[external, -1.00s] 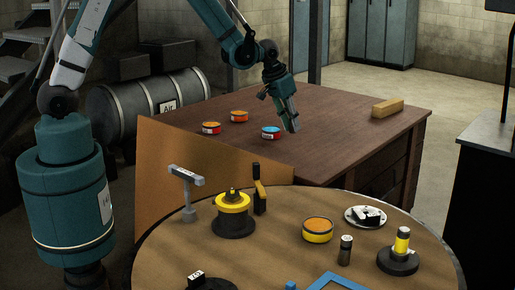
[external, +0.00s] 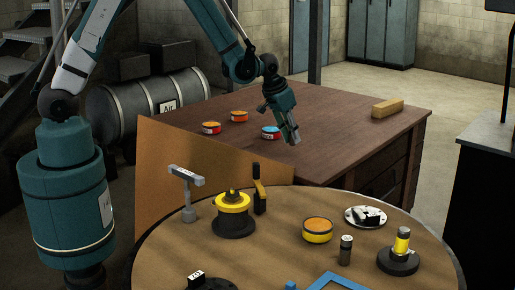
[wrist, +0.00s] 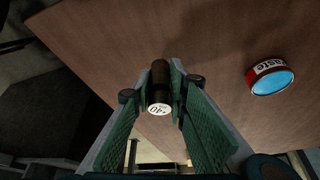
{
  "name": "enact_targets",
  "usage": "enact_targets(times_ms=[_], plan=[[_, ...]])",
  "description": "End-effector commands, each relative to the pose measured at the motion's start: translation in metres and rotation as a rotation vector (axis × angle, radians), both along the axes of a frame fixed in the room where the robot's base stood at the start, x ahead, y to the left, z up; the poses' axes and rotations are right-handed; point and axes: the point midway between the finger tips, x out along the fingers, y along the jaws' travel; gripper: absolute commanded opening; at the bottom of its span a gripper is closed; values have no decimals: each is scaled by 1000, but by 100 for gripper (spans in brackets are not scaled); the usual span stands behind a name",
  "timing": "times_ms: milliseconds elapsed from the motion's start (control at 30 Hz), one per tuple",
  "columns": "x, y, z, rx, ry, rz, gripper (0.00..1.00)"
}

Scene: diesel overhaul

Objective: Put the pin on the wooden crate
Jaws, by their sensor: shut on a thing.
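My gripper (external: 293,140) is over the near edge of the brown wooden desk (external: 340,125). In the wrist view my gripper (wrist: 160,95) is shut on the pin (wrist: 159,80), a dark brown cylinder with a white lettered label on its near end. I cannot tell whether this is the wooden crate; nothing else looks clearly like one.
The round table (external: 270,260) in front holds several parts, including a yellow-black fixture (external: 233,208). The desk's right half is mostly clear.

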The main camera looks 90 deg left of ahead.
Motion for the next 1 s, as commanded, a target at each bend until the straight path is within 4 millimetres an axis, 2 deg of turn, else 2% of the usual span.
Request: enact_targets(times_ms=[133,567,900,1000], plan=[[0,0,-13,0,0,0,1],[0,0,-17,0,0,0,1],[0,0,-48,0,0,0,1],[0,0,-51,0,0,0,1]])
